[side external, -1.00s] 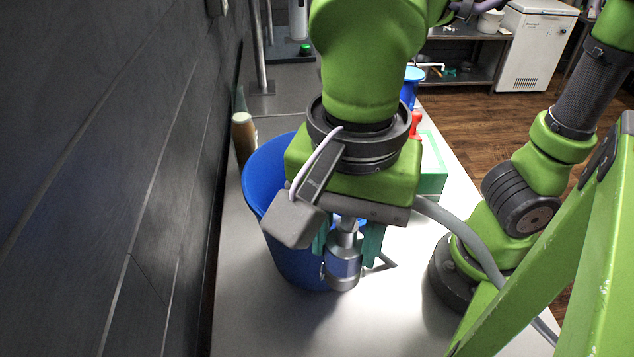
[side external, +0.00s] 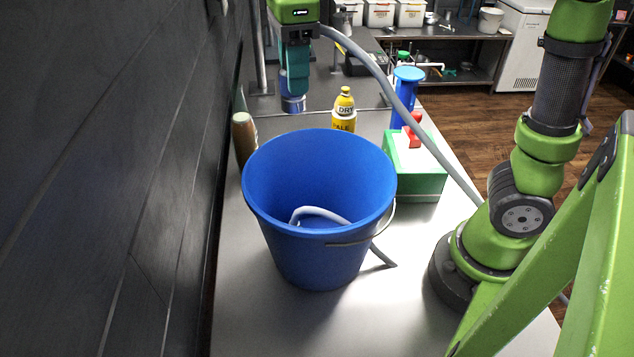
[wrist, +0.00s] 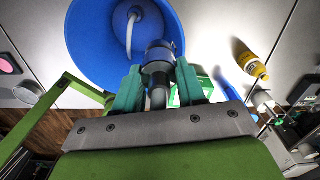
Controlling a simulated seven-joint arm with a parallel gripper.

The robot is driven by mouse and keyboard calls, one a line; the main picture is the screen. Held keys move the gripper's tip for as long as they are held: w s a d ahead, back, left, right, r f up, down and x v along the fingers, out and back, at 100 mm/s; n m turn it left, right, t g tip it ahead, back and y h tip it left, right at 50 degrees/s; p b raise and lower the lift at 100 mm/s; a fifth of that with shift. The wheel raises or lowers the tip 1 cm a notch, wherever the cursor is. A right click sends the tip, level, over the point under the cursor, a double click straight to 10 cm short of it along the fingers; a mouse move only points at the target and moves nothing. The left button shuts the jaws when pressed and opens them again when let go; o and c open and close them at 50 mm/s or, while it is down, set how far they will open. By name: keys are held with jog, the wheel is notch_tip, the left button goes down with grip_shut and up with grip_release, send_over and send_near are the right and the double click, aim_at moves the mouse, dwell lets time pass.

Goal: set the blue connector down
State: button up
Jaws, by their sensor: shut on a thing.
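My gripper (side external: 294,88) is at the back of the bench, beyond the blue bucket in the side view. Its teal fingers are shut on the blue connector (side external: 292,103), a metal-grey cylinder with a blue band, which hangs below the fingertips. In the wrist view the connector (wrist: 158,54) sits between the two fingers (wrist: 158,82), with the bucket appearing behind it. I cannot tell whether the connector's lower end touches the bench.
The open blue bucket (side external: 318,262) has a pale hose (side external: 318,212) inside. A brown bottle (side external: 244,140) stands by the dark wall. A yellow bottle (side external: 344,112), blue cylinder (side external: 404,100) and green box (side external: 416,182) with a red-handled item stand right of my gripper.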

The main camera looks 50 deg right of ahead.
jog(key=w+d+m, duration=0.4)
jog(key=d+m, duration=0.2)
jog(key=d, duration=1)
jog(key=shift+d+f+m, duration=0.15)
jog(key=shift+f+m, duration=0.15)
jog(key=shift+f, duration=0.15)
notch_tip(320, 180, down, 22)
jog(key=shift+w+r, duration=0.1)
jog(key=shift+w+d+f, duration=0.4)
jog(key=shift+w+f, duration=0.5)
jog(key=shift+w, duration=1.7)
jog(key=shift+w+d+f, duration=0.35)
jog(key=shift+w+f, duration=0.5)
jog(key=shift+w, duration=1.8)
jog(key=shift+w+d+f, duration=0.4)
jog(key=shift+w+f, duration=0.5)
jog(key=shift+w, duration=1.7)
jog(key=shift+f, duration=0.1)
jog(key=o, duration=1.1)
jog(key=shift+o, duration=0.2)
